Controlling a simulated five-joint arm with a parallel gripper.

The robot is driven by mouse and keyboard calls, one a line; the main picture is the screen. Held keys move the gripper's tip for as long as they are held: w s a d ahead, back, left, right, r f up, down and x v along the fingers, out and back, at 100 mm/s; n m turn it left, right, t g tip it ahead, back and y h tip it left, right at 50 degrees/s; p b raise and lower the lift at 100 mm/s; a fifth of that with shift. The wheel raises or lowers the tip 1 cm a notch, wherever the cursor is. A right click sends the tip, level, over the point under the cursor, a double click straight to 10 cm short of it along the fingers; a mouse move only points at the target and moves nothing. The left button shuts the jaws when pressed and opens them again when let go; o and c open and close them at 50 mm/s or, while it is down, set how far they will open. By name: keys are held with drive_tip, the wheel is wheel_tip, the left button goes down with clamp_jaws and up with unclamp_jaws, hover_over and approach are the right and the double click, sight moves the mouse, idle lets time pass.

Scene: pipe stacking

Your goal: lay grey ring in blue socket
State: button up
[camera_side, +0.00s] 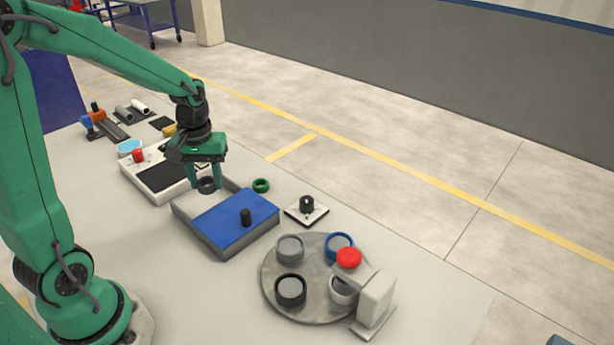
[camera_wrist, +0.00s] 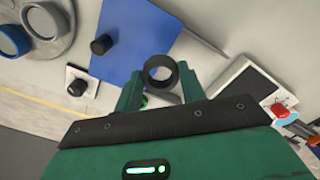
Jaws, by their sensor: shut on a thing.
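The dark grey ring (camera_side: 207,188) is held between the two fingers of my gripper (camera_side: 205,183), over the uncovered end of a grey tray (camera_side: 184,214). The wrist view shows the ring (camera_wrist: 148,72) between the fingertips (camera_wrist: 160,84), its opening facing the camera. Its height above the tray floor is hard to tell. The blue socket (camera_side: 333,239) is at the back of a round grey turntable (camera_side: 268,284), well right of my gripper. A red disc (camera_side: 348,257) hides part of its front in the side view. The socket also shows at the left edge of the wrist view (camera_wrist: 13,41).
A blue lid (camera_side: 225,225) with a black knob covers the tray's near part. A green ring (camera_side: 261,185) and a black knob on a white plate (camera_side: 306,207) stand beyond. A white post (camera_side: 375,299) stands at the turntable's right. A white box (camera_side: 165,176) is left.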

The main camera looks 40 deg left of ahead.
drive_tip(key=shift+s+a+f+n, duration=0.25)
drive_tip(key=shift+s+f+n, duration=0.05)
drive_tip(key=shift+s, duration=0.05)
drive_tip(key=shift+a, duration=0.1)
hover_over(185, 207)
wheel_tip(185, 207, down, 7)
drive_tip(key=shift+a+r, duration=0.1)
drive_tip(key=shift+f, duration=2.05)
drive_tip(key=shift+f, duration=0.15)
drive_tip(key=o, duration=0.9)
drive_tip(key=shift+o, duration=0.2)
